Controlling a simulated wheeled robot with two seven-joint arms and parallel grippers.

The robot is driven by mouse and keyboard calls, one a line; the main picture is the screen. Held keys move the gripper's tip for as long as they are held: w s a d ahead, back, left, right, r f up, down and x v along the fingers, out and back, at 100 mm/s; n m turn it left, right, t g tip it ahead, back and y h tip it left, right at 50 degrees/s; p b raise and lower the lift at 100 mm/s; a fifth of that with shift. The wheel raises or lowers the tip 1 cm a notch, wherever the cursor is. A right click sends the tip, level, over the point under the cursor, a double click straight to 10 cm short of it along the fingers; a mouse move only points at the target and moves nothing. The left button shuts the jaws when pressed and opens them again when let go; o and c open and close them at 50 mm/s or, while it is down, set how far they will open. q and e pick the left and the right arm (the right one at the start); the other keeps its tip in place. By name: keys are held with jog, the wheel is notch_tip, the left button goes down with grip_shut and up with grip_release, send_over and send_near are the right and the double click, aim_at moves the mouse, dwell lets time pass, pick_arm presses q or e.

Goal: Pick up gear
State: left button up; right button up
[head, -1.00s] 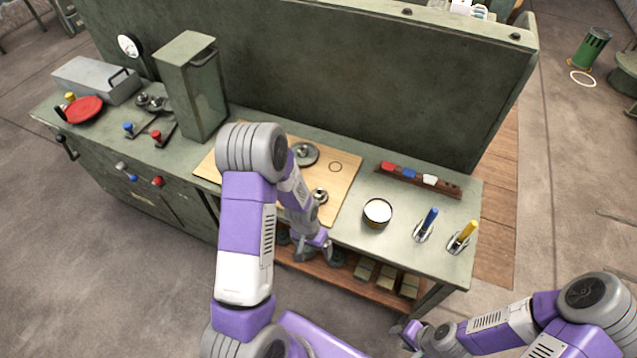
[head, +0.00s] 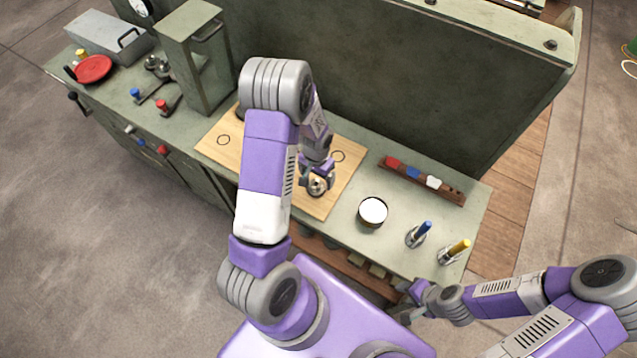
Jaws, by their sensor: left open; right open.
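A small metallic gear (head: 317,188) sits on the wooden board (head: 313,205) near its front right part. My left gripper (head: 317,181) is open directly over this gear, with its fingers around or just above it; I cannot tell whether they touch it. My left forearm hides the middle of the board, and the larger gear there is mostly or wholly covered. My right gripper (head: 404,297) is open and empty, low in front of the bench's right end.
Right of the board stand a round tin with white contents (head: 372,212), a blue-handled tool (head: 420,233) and a yellow-handled tool (head: 454,251). A rack (head: 420,181) of coloured blocks lies behind them. A tall green box (head: 193,60) and a back panel bound the bench.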

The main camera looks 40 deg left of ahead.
aim_at(316, 184)
pick_arm(q)
jog(key=f, duration=0.4)
jog(key=shift+s, duration=0.35)
jog(key=shift+w+f, duration=0.1)
jog(key=shift+f, duration=0.4)
jog(key=c, duration=1.5)
